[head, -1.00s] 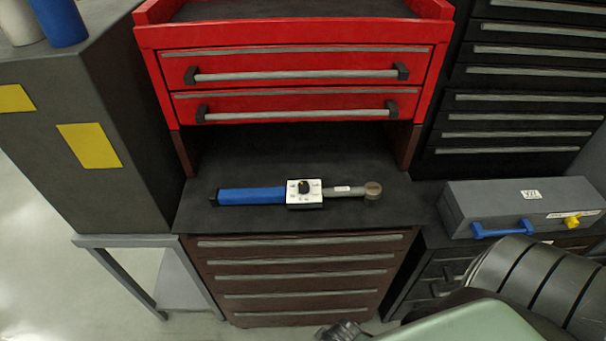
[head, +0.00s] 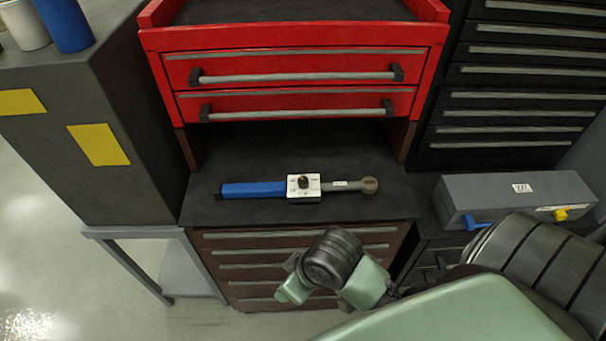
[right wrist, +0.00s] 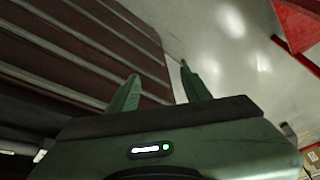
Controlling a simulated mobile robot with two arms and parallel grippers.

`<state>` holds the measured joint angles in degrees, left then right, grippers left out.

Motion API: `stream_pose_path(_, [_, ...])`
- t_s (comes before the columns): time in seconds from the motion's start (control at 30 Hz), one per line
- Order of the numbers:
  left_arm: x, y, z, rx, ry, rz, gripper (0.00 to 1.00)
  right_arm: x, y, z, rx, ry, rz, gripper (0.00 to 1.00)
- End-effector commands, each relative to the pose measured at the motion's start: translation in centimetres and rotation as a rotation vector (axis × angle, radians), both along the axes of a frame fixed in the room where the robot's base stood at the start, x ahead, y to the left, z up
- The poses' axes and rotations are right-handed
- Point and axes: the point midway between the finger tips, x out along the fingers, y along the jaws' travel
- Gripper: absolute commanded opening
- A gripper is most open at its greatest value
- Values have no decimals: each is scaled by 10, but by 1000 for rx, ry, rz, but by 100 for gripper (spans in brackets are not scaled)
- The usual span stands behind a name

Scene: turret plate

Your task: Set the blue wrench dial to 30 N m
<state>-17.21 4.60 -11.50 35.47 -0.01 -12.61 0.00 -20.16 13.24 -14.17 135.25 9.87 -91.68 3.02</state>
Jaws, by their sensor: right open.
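The blue wrench (head: 254,190) lies across the dark worktop, its blue handle to the left and its round grey head (head: 369,186) to the right. Its dial (head: 303,182) is a black knob on a white plate in the middle; the marks are too small to read. My right arm comes in from the lower right in the head view, its wrist in front of the brown drawers, below and apart from the wrench. In the right wrist view my right gripper (right wrist: 160,85) is open and empty, with two green fingers apart. My left gripper is not in view.
A red drawer chest (head: 295,70) overhangs the back of the worktop (head: 235,213). A grey case (head: 515,195) with a blue handle stands at right. A dark cabinet (head: 120,150) stands at left. The worktop around the wrench is clear.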

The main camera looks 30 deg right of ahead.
Motion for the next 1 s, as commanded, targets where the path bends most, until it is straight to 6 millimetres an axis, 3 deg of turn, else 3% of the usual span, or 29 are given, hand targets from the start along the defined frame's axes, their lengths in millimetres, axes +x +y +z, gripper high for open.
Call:
stream_pose_path(0.3, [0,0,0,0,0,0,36,55,28,4,16,20,174,49])
stream_pose_path(0.43, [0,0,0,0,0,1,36,88,21,9,-23,66,239,49])
stream_pose_path(0.57, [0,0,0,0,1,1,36,126,-11,22,-95,138,242,49])
stream_pose_path(0.73, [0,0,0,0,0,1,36,172,-81,59,-175,232,127,49])
stream_pose_path(0.9, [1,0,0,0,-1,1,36,197,-140,103,-193,294,-24,49])
stream_pose_path(1.0, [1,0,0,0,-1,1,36,202,-158,117,-188,312,-77,49])
